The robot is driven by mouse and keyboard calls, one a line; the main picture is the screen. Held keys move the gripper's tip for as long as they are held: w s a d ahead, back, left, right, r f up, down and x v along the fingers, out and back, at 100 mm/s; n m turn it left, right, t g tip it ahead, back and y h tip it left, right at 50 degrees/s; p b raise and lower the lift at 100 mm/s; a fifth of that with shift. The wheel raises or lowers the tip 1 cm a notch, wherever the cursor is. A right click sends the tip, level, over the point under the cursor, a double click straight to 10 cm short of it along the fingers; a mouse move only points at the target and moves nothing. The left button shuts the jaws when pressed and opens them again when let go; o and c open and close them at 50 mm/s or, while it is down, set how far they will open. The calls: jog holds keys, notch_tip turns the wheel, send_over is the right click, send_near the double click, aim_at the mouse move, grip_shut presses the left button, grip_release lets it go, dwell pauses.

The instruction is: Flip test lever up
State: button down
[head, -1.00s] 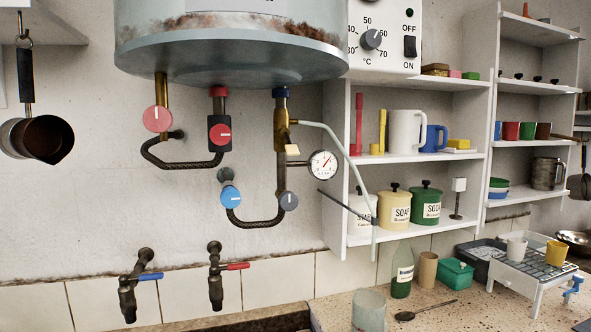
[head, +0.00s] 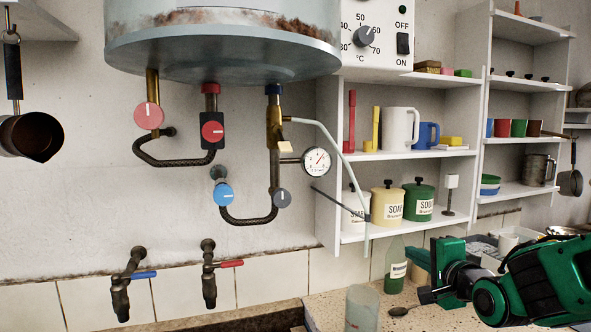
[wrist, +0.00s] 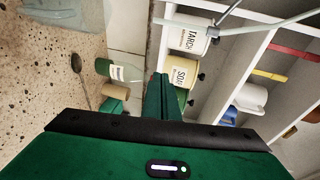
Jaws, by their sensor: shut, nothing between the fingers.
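A brass valve (head: 274,125) hangs under the boiler on the right-hand pipe. A small pale brass lever (head: 285,148) sticks out to the right at its lower side, and I take this to be the test lever. My gripper (head: 412,256) is at the lower right in the head view, in front of the shelf's lower edge, well to the right of and below the lever. Its green fingers (wrist: 159,95) show shut and empty in the wrist view. The lever cannot be made out in the wrist view.
A pale thin pipe (head: 330,136) runs from the valve down past a gauge (head: 316,160). Canisters (head: 387,205) stand on the shelf (head: 405,229) behind my gripper. A green bottle (head: 395,265) and a glass jar (head: 361,310) stand on the counter.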

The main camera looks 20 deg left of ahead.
aim_at(282, 140)
jog(key=s+a+r+m+t+y, duration=0.1)
jog(key=s+a+r+m+y, duration=0.2)
jog(key=a, duration=0.6)
jog(key=s+a+r+m+t+y, duration=0.1)
jog(key=a+r+t+y, duration=0.2)
jog(key=a, duration=0.5)
jog(key=s+a+r+m+t+y, duration=0.3)
jog(key=s+a+m, duration=0.5)
jog(key=s+m, duration=0.3)
notch_tip(282, 140, up, 2)
jog(key=shift+a+m+t, duration=0.3)
jog(key=shift+m+t, duration=0.2)
jog(key=shift+t, duration=0.2)
jog(key=w+a+r, duration=0.2)
jog(key=w+r, duration=0.1)
jog(key=r, duration=0.7)
jog(key=shift+w+a+r, duration=0.15)
jog(key=shift+w+r, duration=0.1)
jog(key=shift+r, duration=0.15)
